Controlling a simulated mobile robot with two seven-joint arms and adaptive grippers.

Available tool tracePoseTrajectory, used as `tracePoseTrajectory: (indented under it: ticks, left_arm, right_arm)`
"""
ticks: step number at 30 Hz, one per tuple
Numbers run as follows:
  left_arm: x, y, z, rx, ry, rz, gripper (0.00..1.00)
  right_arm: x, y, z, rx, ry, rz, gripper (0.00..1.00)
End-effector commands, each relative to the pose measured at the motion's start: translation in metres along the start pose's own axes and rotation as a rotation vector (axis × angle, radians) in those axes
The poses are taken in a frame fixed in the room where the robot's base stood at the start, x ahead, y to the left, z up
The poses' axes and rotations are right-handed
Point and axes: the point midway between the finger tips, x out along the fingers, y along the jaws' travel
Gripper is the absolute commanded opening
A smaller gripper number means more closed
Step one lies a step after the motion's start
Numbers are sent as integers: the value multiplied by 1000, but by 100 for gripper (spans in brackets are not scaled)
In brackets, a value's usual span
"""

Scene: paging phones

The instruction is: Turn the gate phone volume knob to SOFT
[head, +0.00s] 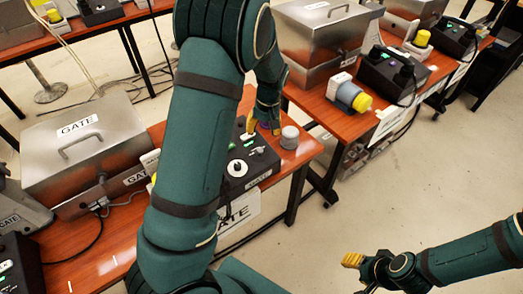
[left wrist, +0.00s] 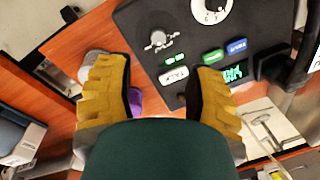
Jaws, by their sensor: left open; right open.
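The black gate phone box (head: 262,162) stands on the red-brown table with a GATE sign on its front. A white dial (head: 237,168) and a smaller knob (head: 259,150) are on its top. In the left wrist view the white dial (left wrist: 210,8) is cut by the top edge, and a grey knob (left wrist: 158,40) sits beside it. The SOFT mark cannot be read. My left gripper (head: 262,124) is open above the box's far end; its yellow fingers (left wrist: 160,97) hold neither knob. My right gripper (head: 352,260) is open and empty, over the floor.
A grey cylinder (head: 290,137) stands near the table corner, close to my left gripper. A metal GATE case (head: 85,150) stands left of my arm. Another table (head: 345,115) with similar equipment stands to the right, across a gap. Bare floor (head: 400,190) is at right.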

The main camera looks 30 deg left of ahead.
Motion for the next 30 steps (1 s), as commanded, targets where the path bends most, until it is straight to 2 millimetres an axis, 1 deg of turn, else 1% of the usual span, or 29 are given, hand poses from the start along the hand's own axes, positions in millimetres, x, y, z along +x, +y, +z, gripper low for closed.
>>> tracePoseTrajectory:
  ticks: [1,9,15,21,30]
  left_arm:
    - [14,0,0,0,-2,-2,54]
    - [67,0,1,1,-2,-1,54]
    - [94,0,1,1,-1,-1,54]
    - [104,1,0,2,1,0,54]
    - [105,1,0,2,1,1,52]
  right_arm:
    - [5,2,0,0,2,0,47]
    - [16,6,-2,-1,8,1,47]
    - [22,8,-3,-1,11,1,47]
    - [24,9,-3,-1,13,1,47]
    - [24,9,-3,-2,13,1,47]
